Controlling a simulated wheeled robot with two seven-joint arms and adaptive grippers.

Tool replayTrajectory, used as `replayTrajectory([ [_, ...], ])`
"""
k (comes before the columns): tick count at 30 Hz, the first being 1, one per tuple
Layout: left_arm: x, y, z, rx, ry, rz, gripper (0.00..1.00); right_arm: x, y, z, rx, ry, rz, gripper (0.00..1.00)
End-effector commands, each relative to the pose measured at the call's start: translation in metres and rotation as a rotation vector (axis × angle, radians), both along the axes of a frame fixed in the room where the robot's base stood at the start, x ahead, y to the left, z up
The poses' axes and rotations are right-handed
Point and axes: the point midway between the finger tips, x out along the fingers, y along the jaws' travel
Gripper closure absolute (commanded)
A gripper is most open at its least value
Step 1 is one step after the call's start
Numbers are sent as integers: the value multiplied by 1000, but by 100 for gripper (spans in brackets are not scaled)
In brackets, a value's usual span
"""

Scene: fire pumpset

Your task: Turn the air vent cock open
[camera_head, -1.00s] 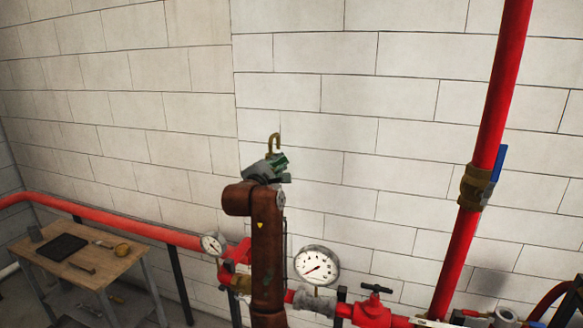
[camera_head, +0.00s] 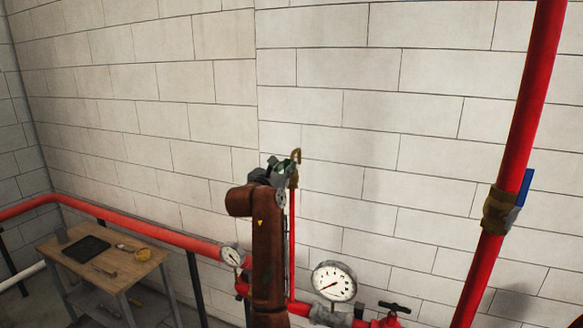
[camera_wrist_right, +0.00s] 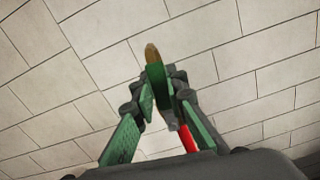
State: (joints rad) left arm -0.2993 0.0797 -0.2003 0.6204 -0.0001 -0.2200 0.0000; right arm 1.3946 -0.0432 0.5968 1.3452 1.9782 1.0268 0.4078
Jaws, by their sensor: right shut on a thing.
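The air vent cock (camera_head: 294,181) is a small brass valve with a hooked spout, at the top of a thin red upright pipe (camera_head: 292,235) near the wall. My right gripper (camera_head: 284,168) is at the cock, just left of the spout. In the right wrist view its green-padded fingers (camera_wrist_right: 158,84) close on a narrow green piece, which looks like the cock's lever (camera_wrist_right: 156,76). The brass spout (camera_wrist_right: 152,52) shows beyond it, and the red pipe below right. The gripper hides most of the cock's body. My left gripper is not in view.
A large dial gauge (camera_head: 333,283) and a smaller gauge (camera_head: 232,256) sit low on the red pipework. A thick red riser (camera_head: 508,165) with a blue-handled valve stands right. A wooden table (camera_head: 133,270) with tools stands at left. The wall above is bare.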

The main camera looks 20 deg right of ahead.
Motion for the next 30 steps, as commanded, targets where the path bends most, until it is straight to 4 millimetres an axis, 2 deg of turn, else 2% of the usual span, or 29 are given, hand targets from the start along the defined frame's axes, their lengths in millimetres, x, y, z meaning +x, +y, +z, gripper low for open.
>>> replayTrajectory([
  [9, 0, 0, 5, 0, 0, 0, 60, 7, 7, -1, -80, 88, 1, 100],
  [25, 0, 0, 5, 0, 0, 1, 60, 8, 8, -1, -99, 105, 1, 100],
  [26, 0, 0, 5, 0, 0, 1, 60, 8, 8, -1, -99, 105, 1, 87],
  [30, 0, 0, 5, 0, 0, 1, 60, 7, 7, -1, -98, 104, 1, 78],
])
